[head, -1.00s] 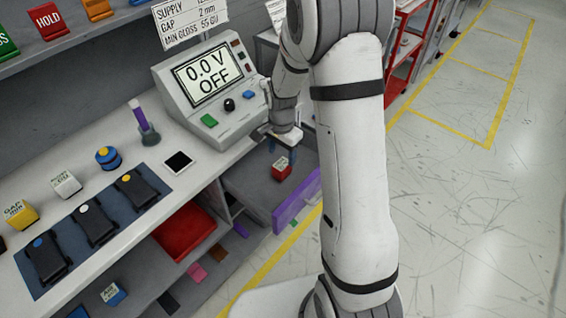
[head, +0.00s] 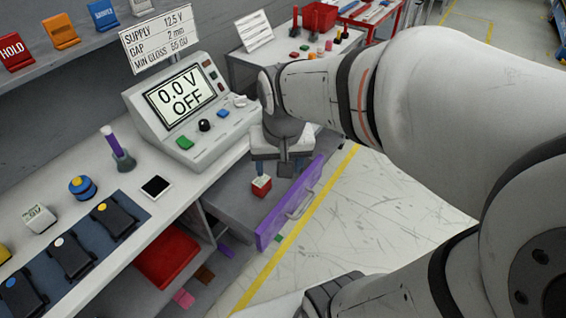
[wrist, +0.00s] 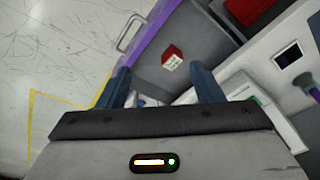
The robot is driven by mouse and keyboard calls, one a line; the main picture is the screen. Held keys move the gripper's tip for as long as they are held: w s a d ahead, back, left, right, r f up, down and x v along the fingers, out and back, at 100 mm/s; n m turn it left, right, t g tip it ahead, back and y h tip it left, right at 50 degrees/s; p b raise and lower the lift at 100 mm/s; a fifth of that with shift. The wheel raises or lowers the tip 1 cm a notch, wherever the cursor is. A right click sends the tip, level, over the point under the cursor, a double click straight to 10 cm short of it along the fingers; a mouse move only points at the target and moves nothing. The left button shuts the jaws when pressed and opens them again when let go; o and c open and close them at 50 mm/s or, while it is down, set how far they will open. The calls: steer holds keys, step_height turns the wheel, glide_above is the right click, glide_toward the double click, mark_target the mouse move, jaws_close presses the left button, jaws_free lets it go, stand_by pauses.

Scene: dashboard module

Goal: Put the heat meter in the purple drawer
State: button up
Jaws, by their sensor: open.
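A small red block with a white labelled face (head: 261,186), which looks like the heat meter, sits inside the open purple drawer (head: 291,204). Its label is too small to read. It also shows in the wrist view (wrist: 172,57), on the grey drawer floor, beyond my fingertips. My gripper (head: 280,168) is above the drawer, open and apart from the block. In the wrist view its two blue fingers (wrist: 160,85) are spread, with the block beyond the gap.
The power supply console (head: 185,105) reads 0.0 V, OFF. The bench holds a purple-topped tool (head: 118,150), a blue round device (head: 82,188), a black-screened pad (head: 155,187) and a mat of black devices. A red bin (head: 168,258) sits below. Floor right of the drawer is clear.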

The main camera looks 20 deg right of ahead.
steer(key=s, duration=0.1)
steer(key=s+n, duration=0.1)
steer(key=s, duration=0.1)
steer(key=s+r+n, duration=0.1)
steer(key=s, duration=0.1)
steer(key=shift+s+d+r+t, duration=0.1)
steer(key=shift+s+d+t, duration=0.1)
steer(key=shift+t, duration=0.1)
stand_by(0.6)
steer(key=shift+c, duration=0.3)
